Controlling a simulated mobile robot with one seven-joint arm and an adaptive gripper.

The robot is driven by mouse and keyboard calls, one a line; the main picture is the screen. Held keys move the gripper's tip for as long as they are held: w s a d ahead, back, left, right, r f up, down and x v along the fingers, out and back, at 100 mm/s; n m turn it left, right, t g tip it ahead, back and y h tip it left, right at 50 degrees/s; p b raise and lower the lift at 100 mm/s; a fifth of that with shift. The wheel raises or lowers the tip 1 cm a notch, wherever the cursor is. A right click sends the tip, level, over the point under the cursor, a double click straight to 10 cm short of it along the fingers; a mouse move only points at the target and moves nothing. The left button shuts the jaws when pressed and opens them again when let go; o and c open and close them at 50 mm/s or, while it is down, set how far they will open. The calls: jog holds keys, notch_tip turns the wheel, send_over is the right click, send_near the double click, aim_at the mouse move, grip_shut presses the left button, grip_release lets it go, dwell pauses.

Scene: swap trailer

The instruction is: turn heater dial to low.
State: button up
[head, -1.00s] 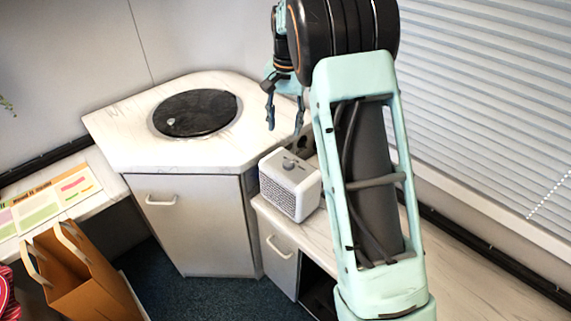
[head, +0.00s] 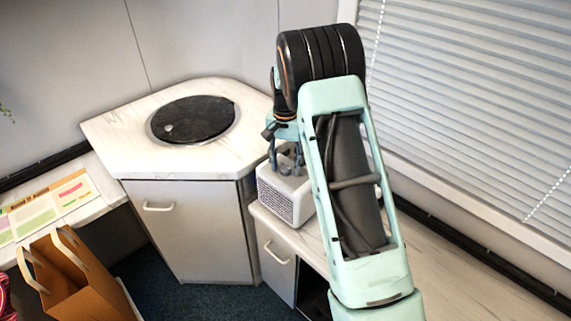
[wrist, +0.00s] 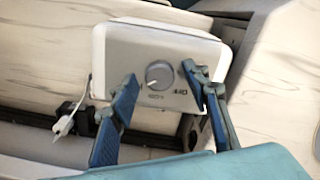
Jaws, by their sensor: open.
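The heater (head: 287,196) is a small white box with a grille front, standing on the lower counter in the head view. My gripper (head: 288,168) is just above the heater's top in the head view and hides the dial there. In the wrist view my gripper (wrist: 162,80) is open, one blue finger on each side of the dial, with gaps between. I cannot tell the fingertips' height above the top.
A corner counter (head: 110,135) with a round black lid (head: 193,118) stands left of the heater. Window blinds (head: 480,100) are at the right. A brown paper bag (head: 75,285) is at lower left. A plug and cable (wrist: 64,125) lie beside the heater.

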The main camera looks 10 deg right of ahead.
jog(key=c, duration=1.2)
jog(key=shift+o, duration=0.2)
jog(key=shift+n, duration=0.3)
jog(key=n+b, duration=0.1)
jog(key=n, duration=0.3)
jog(key=shift+n, duration=0.3)
jog(key=n, duration=0.5)
jog(key=shift+n, duration=0.4)
jog(key=o, duration=1.2)
jog(key=shift+c, duration=0.2)
